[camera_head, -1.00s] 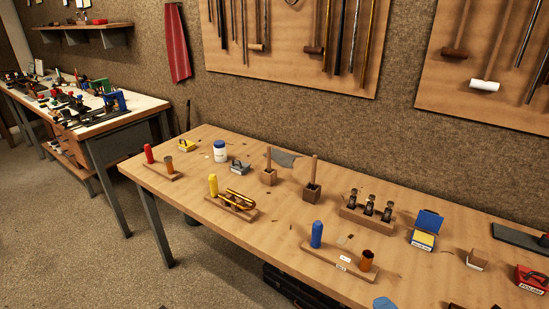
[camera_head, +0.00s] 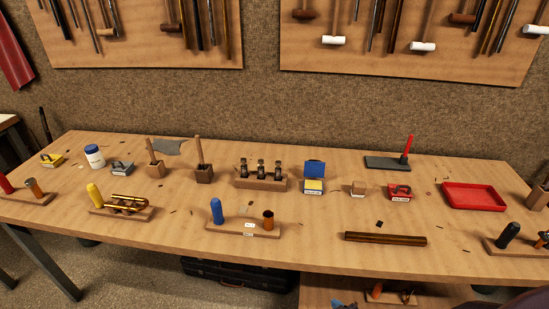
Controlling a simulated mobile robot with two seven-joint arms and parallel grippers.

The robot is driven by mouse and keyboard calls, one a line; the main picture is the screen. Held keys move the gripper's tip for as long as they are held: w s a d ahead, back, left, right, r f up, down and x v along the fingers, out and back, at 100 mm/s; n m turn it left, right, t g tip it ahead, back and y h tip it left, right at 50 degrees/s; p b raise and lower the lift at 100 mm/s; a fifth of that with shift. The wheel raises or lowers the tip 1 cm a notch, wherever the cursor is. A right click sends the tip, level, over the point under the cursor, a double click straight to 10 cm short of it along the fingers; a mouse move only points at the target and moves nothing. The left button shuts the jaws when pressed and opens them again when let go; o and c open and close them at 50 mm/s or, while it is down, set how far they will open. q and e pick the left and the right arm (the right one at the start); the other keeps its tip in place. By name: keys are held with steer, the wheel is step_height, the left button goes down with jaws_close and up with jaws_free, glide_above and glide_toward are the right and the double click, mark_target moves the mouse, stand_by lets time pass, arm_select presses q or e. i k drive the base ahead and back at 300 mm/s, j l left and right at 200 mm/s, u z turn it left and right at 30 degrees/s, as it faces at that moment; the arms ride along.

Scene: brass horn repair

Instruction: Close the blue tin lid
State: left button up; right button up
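The blue tin (camera_head: 314,186) stands on the workbench, a little right of the middle of the head view. Its blue lid (camera_head: 315,168) is up, standing at the back of the tin. Yellow contents show inside, and a white label is on the front. Neither of my grippers is in view.
The workbench (camera_head: 330,222) spans the view. Left of the tin is a wooden block with valves (camera_head: 260,176); right are a small wooden block (camera_head: 358,188), a red tin (camera_head: 400,192) and a red tray (camera_head: 474,196).

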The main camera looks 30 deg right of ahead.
mark_target(313, 167)
steer(key=k+l+u, duration=0.5)
steer(key=k+l, duration=0.25)
steer(key=l, duration=0.1)
